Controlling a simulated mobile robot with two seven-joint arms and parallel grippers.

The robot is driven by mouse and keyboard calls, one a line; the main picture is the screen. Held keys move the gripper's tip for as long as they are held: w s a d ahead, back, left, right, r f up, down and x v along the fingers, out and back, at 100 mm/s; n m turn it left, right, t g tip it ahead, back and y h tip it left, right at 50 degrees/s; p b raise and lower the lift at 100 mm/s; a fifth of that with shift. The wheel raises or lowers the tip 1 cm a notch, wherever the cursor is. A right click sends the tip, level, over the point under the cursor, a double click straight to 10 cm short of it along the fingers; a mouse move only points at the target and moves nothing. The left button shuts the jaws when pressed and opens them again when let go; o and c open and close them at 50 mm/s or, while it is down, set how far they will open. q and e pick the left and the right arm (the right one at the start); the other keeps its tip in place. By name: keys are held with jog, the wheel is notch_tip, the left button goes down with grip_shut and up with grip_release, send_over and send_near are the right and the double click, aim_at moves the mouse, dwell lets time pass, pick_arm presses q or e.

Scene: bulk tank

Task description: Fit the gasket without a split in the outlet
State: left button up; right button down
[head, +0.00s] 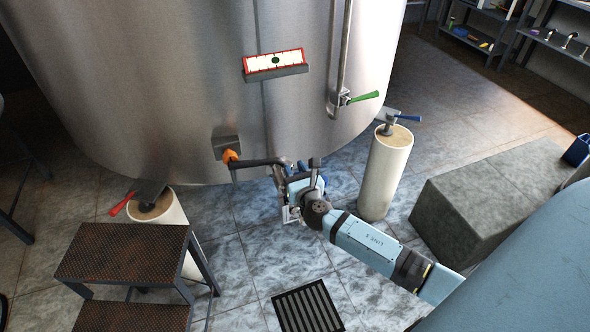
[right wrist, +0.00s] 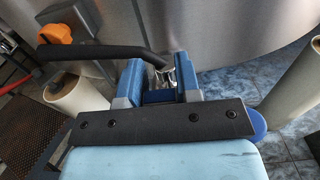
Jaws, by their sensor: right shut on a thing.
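The steel tank (head: 190,75) fills the back. Low on its wall is a grey block (head: 226,146) with an orange part (head: 231,156), which I take for the outlet; the orange part shows in the right wrist view (right wrist: 56,33). A black curved bar or hose (head: 258,162) runs from there to my right gripper (head: 291,172). In the right wrist view its end (right wrist: 110,51) meets a shiny metal piece (right wrist: 183,75) at the blue fingers (right wrist: 157,88). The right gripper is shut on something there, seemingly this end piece. I cannot make out any gasket. My left gripper is out of view.
A cream cylinder (head: 386,172) with a blue-handled valve (head: 405,117) stands right of the gripper. Another (head: 165,207), with a red handle (head: 122,204), stands left behind metal steps (head: 122,254). A grey block (head: 490,197) is at right. A floor grate (head: 308,308) lies in front.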

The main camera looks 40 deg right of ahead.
jog(key=shift+f+b, duration=0.4)
jog(key=shift+f, duration=0.2)
jog(key=c, duration=0.7)
grip_release()
jog(key=shift+c, duration=0.2)
jog(key=v, duration=1.4)
jog(key=shift+w+d, duration=0.1)
